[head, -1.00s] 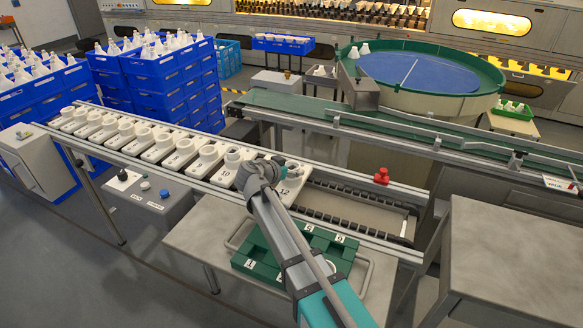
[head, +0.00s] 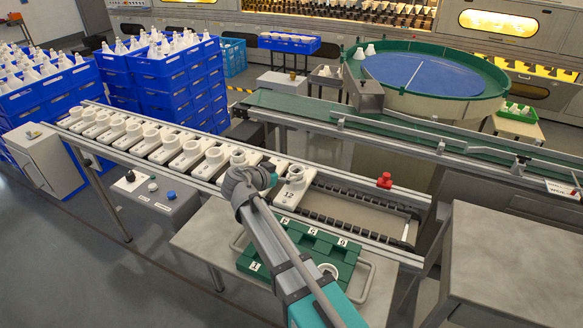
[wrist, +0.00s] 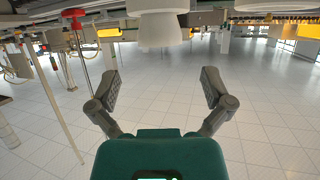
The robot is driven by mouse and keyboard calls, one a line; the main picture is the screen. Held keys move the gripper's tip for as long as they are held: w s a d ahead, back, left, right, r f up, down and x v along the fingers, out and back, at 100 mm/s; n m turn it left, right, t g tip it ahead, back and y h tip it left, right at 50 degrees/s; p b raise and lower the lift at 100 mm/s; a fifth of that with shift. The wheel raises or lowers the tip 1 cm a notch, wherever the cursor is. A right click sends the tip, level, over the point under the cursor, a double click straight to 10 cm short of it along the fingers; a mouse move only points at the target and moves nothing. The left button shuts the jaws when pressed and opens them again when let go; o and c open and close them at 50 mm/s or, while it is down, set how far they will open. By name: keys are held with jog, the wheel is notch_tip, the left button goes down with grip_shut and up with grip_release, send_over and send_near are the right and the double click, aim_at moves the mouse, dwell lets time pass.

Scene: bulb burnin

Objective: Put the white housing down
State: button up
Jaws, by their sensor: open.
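A white housing (head: 297,172) stands upright on the carrier marked 12 (head: 288,196), the last one along the conveyor. My gripper (head: 270,171) is just left of this housing in the head view, over the gap between it and the neighbouring carrier. In the wrist view my gripper (wrist: 160,88) has its two fingers wide apart with nothing between them. A white housing (wrist: 160,32) shows at the top of that view, beyond the fingertips and apart from them. The housing's seat on the carrier is partly hard to make out.
Several similar carriers (head: 150,141) with white pieces line the conveyor to the left. A green numbered tray (head: 290,243) lies on the table below, partly behind my arm, with a white ring (head: 328,270) on it. A red button (head: 384,179) stands at the conveyor's far rail.

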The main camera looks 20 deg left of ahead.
jog(key=shift+p+v, duration=0.8)
jog(key=shift+v, duration=1.95)
